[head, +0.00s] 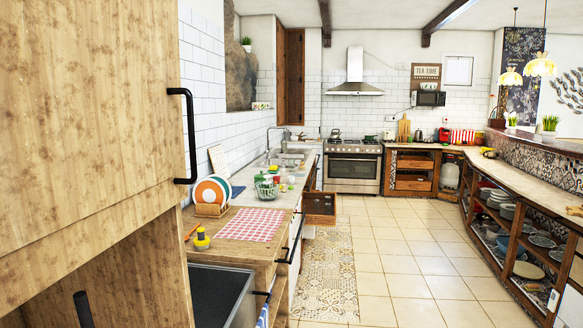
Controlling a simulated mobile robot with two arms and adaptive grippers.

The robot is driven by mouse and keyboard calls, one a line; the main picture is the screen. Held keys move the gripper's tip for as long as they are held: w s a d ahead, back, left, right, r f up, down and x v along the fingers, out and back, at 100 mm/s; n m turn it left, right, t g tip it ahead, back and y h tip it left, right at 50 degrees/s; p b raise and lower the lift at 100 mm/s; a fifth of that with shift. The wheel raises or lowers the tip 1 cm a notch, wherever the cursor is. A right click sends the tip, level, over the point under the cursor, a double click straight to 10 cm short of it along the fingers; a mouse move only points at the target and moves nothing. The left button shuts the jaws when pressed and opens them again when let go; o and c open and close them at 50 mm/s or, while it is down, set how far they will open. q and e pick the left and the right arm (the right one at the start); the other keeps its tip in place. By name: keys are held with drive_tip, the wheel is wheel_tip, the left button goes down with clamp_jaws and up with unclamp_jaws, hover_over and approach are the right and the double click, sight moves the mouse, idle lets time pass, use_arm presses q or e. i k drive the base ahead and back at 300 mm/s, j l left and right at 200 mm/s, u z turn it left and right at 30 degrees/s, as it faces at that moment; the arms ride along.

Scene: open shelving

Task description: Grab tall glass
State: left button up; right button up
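I cannot make out a tall glass in the head view. Small items, including a green basket or bowl (267,188), stand on the left counter near the sink, too small to tell apart. The open shelving (508,232) on the right holds bowls, plates and other dishes, and no tall glass can be picked out there. Neither of my grippers is in view.
A wooden cabinet (85,90) with a black handle (188,135) fills the near left. The left counter holds a plate rack (212,195) and a red checked cloth (252,224). A stove (352,167) stands at the back. The tiled floor (405,265) between is clear.

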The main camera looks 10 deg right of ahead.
sight(292, 160)
drive_tip(key=z, duration=1)
drive_tip(key=i+l+z, duration=0.1)
drive_tip(key=l, duration=0.35)
drive_tip(key=i+l+z, duration=0.15)
drive_tip(key=l, duration=0.25)
drive_tip(key=i+l+z, duration=0.1)
drive_tip(key=l, duration=0.3)
drive_tip(key=i+l+z, duration=0.15)
drive_tip(key=l, duration=0.25)
drive_tip(key=i+l+u, duration=0.1)
drive_tip(key=i, duration=0.4)
drive_tip(key=i+l+u, duration=0.1)
drive_tip(key=i+l, duration=0.2)
drive_tip(key=i, duration=0.2)
drive_tip(key=i+l+u, duration=0.15)
drive_tip(key=i, duration=0.3)
drive_tip(key=i+j+u, duration=0.2)
drive_tip(key=i+u, duration=0.2)
drive_tip(key=i, duration=0.3)
drive_tip(key=i+u, duration=0.4)
drive_tip(key=i, duration=0.35)
drive_tip(key=i+l+u, duration=0.2)
drive_tip(key=i+u, duration=0.2)
drive_tip(key=i, duration=0.3)
drive_tip(key=i+l+u, duration=0.15)
drive_tip(key=i, duration=1.8)
